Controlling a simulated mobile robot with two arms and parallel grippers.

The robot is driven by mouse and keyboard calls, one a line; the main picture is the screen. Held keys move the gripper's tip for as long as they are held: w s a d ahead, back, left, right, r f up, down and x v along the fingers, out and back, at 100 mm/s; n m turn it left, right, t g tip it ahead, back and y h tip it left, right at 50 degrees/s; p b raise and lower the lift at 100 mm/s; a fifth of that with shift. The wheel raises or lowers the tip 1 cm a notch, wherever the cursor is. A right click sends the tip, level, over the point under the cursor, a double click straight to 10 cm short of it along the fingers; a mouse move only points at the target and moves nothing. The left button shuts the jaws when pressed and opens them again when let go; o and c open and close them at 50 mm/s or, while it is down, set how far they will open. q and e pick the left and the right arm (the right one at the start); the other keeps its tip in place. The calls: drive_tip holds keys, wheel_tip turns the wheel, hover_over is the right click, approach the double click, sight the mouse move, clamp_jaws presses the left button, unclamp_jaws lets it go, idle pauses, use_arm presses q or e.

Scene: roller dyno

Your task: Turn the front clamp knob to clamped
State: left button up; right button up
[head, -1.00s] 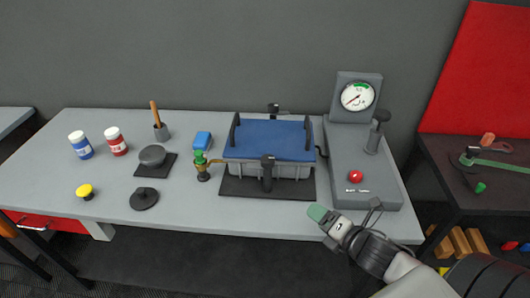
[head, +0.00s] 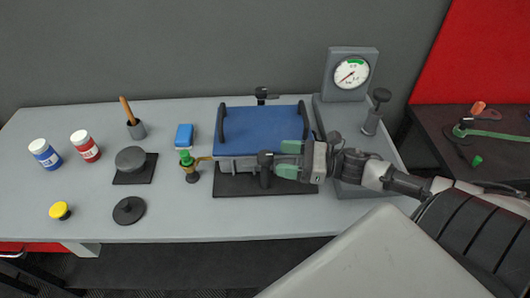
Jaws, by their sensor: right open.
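The front clamp knob (head: 265,158) is a dark knob on a post at the front edge of the grey box with the blue lid (head: 258,130). My right gripper (head: 282,160) reaches in from the right, its green-padded fingers open and pointing left toward the knob. The fingertips are just right of the knob, one finger farther back and one nearer. I cannot tell whether they touch it. A matching rear clamp knob (head: 262,92) stands behind the lid. My left gripper is not in view.
A gauge (head: 351,73) on a grey stand is at the back right, with a dark-topped lever (head: 376,110) near it. A brass valve with a green cap (head: 187,160) stands left of the box. Bottles, discs and a blue block occupy the left.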

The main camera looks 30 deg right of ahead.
sight(265, 155)
drive_tip(key=x, duration=0.3)
drive_tip(key=shift+w+a+r+p, duration=0.1)
drive_tip(key=shift+w+a+p, duration=0.1)
drive_tip(key=shift+w+p, duration=0.2)
drive_tip(key=shift+w+a, duration=0.15)
drive_tip(key=shift+a, duration=0.1)
drive_tip(key=shift+w+a, duration=0.3)
drive_tip(key=shift+w, duration=0.05)
drive_tip(key=c, duration=0.9)
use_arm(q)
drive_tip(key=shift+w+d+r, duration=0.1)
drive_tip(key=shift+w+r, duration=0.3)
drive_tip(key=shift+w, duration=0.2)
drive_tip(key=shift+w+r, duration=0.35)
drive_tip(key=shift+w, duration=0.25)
